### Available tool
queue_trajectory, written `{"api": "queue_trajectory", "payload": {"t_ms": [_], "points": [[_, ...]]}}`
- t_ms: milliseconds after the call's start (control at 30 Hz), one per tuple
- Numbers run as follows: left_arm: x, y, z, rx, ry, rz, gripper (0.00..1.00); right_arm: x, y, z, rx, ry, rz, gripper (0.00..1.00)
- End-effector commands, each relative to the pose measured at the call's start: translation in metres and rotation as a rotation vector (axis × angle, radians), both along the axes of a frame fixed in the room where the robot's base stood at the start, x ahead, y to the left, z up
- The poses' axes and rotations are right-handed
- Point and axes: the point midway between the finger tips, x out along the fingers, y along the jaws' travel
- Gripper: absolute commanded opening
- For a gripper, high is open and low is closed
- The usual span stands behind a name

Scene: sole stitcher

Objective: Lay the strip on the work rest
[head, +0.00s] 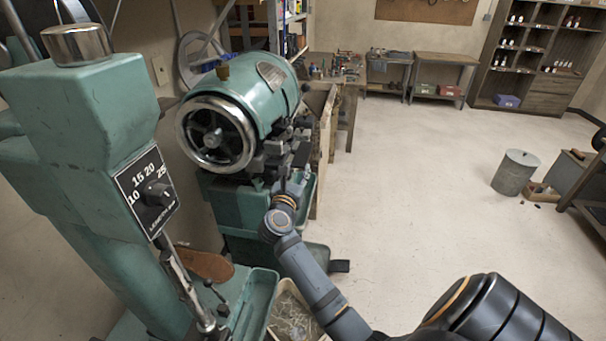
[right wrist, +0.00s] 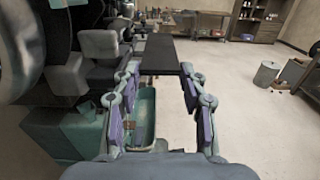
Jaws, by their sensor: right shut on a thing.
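The strip (right wrist: 160,54) is a dark flat piece. In the right wrist view it lies between the fingertips of my right gripper (right wrist: 160,73), which is shut on its near end, and it points away from me. In the head view the strip (head: 302,154) is a small dark patch beside the green machine, with my right gripper (head: 291,184) just below it. Grey metal parts (right wrist: 101,44), which look like the work rest, stand just left of the strip. I cannot tell whether the strip touches them. My left gripper is out of view.
The green machine (head: 267,85) with a round handwheel stands behind the strip. A green tray (right wrist: 145,112) hangs below my right gripper. Another green machine with a dial (head: 148,190) fills the left foreground. A metal bin (head: 515,173) stands far right; the floor between is clear.

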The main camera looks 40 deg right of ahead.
Motion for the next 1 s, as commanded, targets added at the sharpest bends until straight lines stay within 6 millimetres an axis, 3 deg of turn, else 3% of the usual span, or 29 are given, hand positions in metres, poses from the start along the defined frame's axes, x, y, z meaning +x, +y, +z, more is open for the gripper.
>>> {"api": "queue_trajectory", "payload": {"t_ms": [167, 600, 1000], "points": [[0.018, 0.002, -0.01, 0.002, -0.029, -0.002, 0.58, 0.01, 0.008, -0.008, 0.002, -0.002, 0.0, 0.12], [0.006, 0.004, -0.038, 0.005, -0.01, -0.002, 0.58, 0.024, 0.02, -0.029, 0.0, 0.0, 0.0, 0.12], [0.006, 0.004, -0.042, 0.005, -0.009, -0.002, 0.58, 0.026, 0.022, -0.032, -0.001, -0.001, 0.0, 0.12]]}}
